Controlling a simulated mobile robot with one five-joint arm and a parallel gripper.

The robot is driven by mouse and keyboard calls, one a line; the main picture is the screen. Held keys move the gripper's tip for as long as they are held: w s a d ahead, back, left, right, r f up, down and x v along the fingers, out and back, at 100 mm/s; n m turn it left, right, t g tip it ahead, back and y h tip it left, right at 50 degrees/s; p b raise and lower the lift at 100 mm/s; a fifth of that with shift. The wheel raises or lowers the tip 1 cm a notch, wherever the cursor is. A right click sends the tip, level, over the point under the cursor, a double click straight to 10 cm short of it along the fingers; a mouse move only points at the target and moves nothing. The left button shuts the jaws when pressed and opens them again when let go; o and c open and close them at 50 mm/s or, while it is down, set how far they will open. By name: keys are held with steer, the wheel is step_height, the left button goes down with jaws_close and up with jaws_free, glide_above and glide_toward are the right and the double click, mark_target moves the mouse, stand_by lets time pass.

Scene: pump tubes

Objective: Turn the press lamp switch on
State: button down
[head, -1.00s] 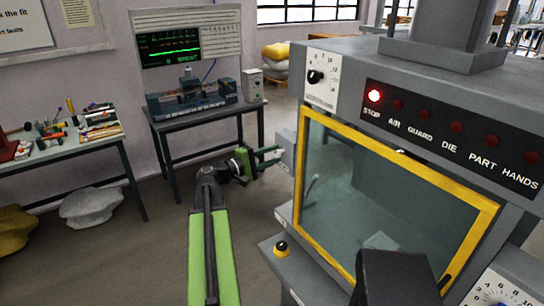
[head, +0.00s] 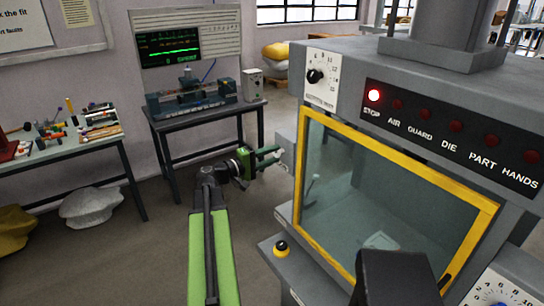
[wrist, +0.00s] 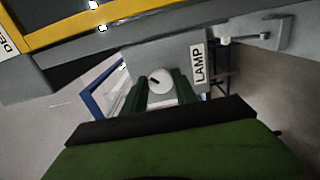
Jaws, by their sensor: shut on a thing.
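The press lamp switch (wrist: 160,80) is a pale round knob with a short dark mark, on a grey box beside a white LAMP label (wrist: 198,64) in the wrist view. My gripper (wrist: 162,93) has its green fingers on either side of the knob and is shut on it. In the head view my gripper (head: 268,157) reaches the grey box (head: 286,152) on the left side of the press (head: 400,68). The knob itself is too small and hidden to make out there.
The press has a yellow-framed guard window (head: 390,205) and a red STOP light (head: 374,95) that is lit. A ledge with a yellow-and-black button (head: 281,248) stands below the box. A bench (head: 205,112) stands behind; open floor lies to the left.

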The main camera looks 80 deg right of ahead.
steer(key=c, duration=1)
jaws_free()
steer(key=shift+w+a, duration=0.1)
steer(key=v, duration=1.7)
